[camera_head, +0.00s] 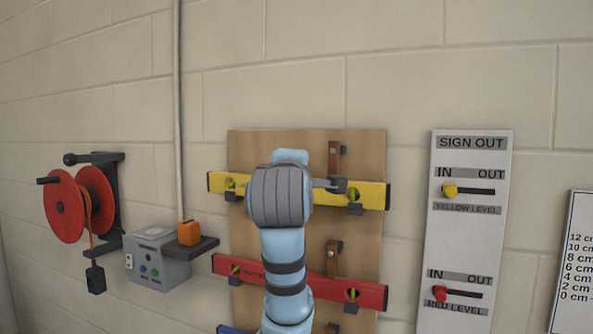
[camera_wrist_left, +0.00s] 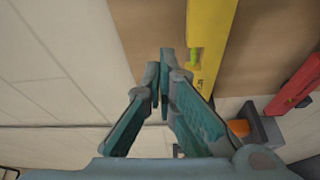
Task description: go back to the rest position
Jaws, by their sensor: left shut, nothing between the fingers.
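My left arm (camera_head: 283,240) rises from the bottom of the head view in front of the wooden board (camera_head: 360,225). Its wrist covers part of the yellow level (camera_head: 370,194), and its fingers are hidden there. In the left wrist view my left gripper (camera_wrist_left: 160,75) is shut and empty. Its fingertips are beside the yellow level (camera_wrist_left: 215,35), over the board (camera_wrist_left: 145,30); I cannot tell how far in front. My right gripper is in neither view.
A red level (camera_head: 335,289) hangs lower on the board. Left are a red reel (camera_head: 62,206), a grey box (camera_head: 155,262) and an orange block (camera_head: 189,233) on a small shelf (camera_head: 207,247). A sign-out panel (camera_head: 470,235) hangs right. Bare wall lies above.

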